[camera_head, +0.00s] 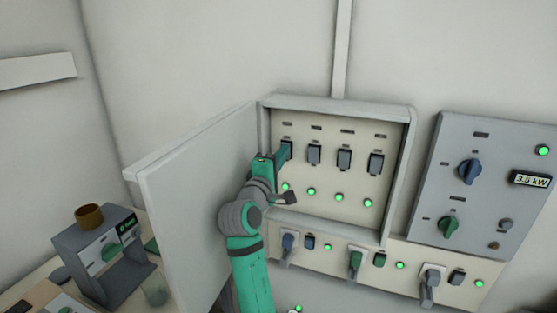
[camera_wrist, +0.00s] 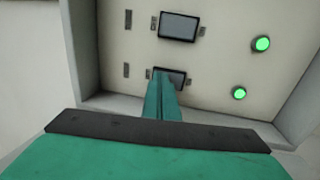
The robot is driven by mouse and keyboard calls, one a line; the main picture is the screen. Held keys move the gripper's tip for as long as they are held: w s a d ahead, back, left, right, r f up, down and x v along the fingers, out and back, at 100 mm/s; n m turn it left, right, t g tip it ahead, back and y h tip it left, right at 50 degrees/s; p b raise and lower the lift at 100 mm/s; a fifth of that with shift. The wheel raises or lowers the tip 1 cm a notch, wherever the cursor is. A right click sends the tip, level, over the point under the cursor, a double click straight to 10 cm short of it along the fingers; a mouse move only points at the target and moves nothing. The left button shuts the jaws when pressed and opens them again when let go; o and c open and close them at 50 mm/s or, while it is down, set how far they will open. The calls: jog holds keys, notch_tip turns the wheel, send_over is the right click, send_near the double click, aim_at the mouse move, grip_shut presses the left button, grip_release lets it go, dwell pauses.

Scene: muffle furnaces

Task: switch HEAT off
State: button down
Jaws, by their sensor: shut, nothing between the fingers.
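The open cabinet (camera_head: 340,209) holds a row of dark rocker switches, with labels too small to read, so I cannot tell which is HEAT. The leftmost switch (camera_head: 288,148) is partly behind my gripper (camera_head: 281,157). In the wrist view, my gripper (camera_wrist: 163,82) is shut and empty, its fingertips over the lower switch (camera_wrist: 180,77). They look at or very near its face; contact cannot be told. The neighbouring switch (camera_wrist: 179,26) is clear of the fingers. Green lamps glow beneath the switches, including the leftmost lamp (camera_head: 285,187).
The cabinet door (camera_head: 190,195) stands wide open on the left, close to my arm. Below is a strip with plugs and lit lamps (camera_head: 400,265). A grey panel (camera_head: 480,190) with knobs and a 3.5 kW display (camera_head: 531,180) is right. A bench with a small device (camera_head: 100,255) is lower left.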

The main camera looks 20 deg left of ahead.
jog(key=shift+w+d, duration=0.1)
jog(key=shift+w, duration=0.05)
jog(key=shift+a, duration=0.2)
dwell(0.3)
